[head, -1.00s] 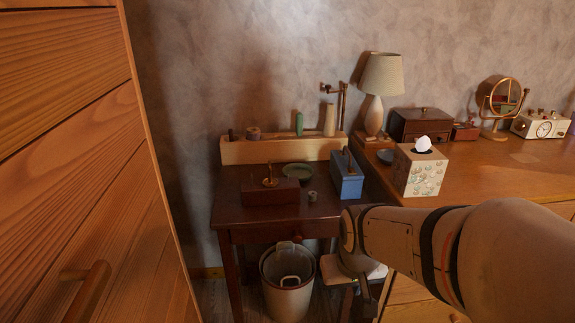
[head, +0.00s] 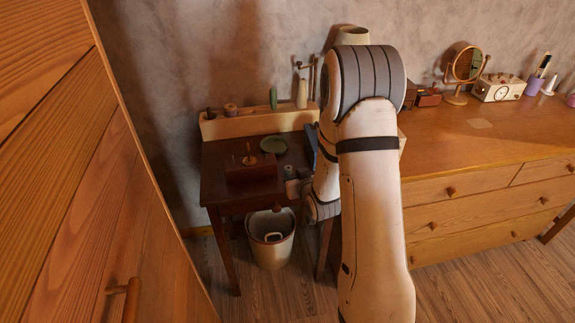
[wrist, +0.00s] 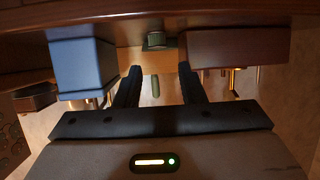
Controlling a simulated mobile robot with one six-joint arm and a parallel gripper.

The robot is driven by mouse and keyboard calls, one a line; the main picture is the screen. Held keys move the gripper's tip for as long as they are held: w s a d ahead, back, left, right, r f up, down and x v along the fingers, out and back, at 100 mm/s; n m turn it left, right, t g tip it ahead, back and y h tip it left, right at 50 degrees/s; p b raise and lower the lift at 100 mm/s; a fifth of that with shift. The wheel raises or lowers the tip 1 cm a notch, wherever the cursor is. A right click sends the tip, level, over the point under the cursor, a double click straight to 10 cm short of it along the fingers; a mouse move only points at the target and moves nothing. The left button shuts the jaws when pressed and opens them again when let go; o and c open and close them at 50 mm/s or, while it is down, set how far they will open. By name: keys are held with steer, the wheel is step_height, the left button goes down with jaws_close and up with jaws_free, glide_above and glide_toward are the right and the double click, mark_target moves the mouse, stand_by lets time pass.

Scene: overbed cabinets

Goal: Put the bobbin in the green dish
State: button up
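The bobbin, a small grey-green cylinder (head: 289,172), stands on the dark wooden table in front of the green dish (head: 274,146). In the wrist view, which is upside down, the bobbin (wrist: 156,41) shows just beyond and between my fingertips. My gripper (wrist: 161,70) is open and empty, with its two dark fingers apart. In the head view the gripper is low at the table's front edge, partly hidden by my arm. The dish looks empty in the head view; I cannot make it out in the wrist view.
A dark red box (head: 250,172) stands left of the bobbin; a blue box (wrist: 83,66) is on the other side, mostly hidden by my arm in the head view. A pale wooden ledge (head: 259,124) with a spool (head: 231,109) runs behind. A bin (head: 270,240) stands below.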

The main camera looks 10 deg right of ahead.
steer(key=x, duration=0.7)
steer(key=shift+d+f+p, duration=0.15)
steer(key=shift+f+p, duration=0.2)
steer(key=shift+f, duration=0.05)
steer(key=shift+c, duration=0.6)
jaws_close()
steer(key=shift+r, duration=0.1)
step_height(320, 180, up, 9)
steer(key=shift+r, duration=0.1)
steer(key=m+h+p, duration=0.2)
steer(key=p, duration=0.2)
glide_toward(289, 169)
steer(key=s+r, duration=0.2)
steer(key=r, duration=0.1)
steer(key=shift+s+d+r, duration=0.1)
steer(key=shift+s+r, duration=0.1)
